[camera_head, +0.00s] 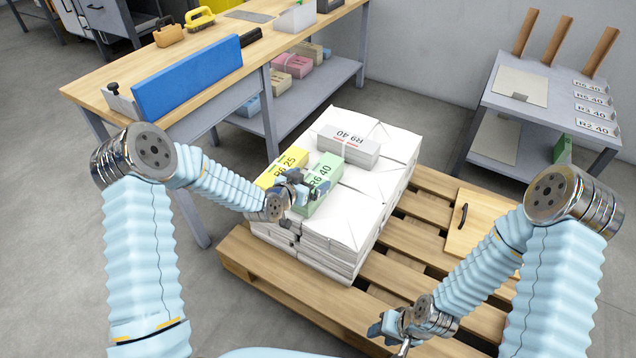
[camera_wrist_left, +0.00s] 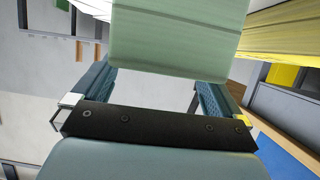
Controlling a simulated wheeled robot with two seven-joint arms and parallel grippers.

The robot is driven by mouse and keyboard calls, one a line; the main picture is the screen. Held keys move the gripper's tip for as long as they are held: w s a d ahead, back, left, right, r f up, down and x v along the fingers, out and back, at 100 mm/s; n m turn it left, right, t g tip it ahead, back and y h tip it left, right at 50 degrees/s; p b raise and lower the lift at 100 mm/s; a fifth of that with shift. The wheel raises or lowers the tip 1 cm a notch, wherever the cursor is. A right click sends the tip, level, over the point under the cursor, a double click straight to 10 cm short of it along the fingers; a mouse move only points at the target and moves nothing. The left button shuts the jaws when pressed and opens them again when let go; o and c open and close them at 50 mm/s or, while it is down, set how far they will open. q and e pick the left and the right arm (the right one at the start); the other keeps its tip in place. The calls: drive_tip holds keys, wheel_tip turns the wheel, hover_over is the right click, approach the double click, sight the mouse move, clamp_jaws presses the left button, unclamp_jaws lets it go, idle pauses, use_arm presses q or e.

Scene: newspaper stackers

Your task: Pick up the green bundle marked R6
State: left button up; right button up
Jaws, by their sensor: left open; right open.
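The green bundle marked R6 40 (camera_head: 324,178) lies on top of the white paper stack, between the yellow bundle and the grey-white one. My left gripper (camera_head: 298,188) is at its near left end, open. In the left wrist view the green bundle (camera_wrist_left: 178,40) fills the top middle, in front of the open jaws (camera_wrist_left: 155,92), and hides part of the fingers. I cannot tell whether the fingers touch it. My right gripper (camera_head: 392,326) is open and empty, low over the pallet's front right.
A yellow bundle marked R6 25 (camera_head: 270,175) lies close beside the left gripper. A grey-white bundle marked R9 40 (camera_head: 349,147) lies behind. The white stack (camera_head: 350,215) stands on a wooden pallet (camera_head: 405,258). A workbench (camera_head: 110,88) stands left, a grey rack (camera_head: 540,120) right.

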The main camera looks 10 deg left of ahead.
use_arm(q)
drive_tip(key=shift+x, duration=1.4)
drive_tip(key=shift+d+f, duration=0.1)
drive_tip(key=c, duration=1.8)
clamp_jaws()
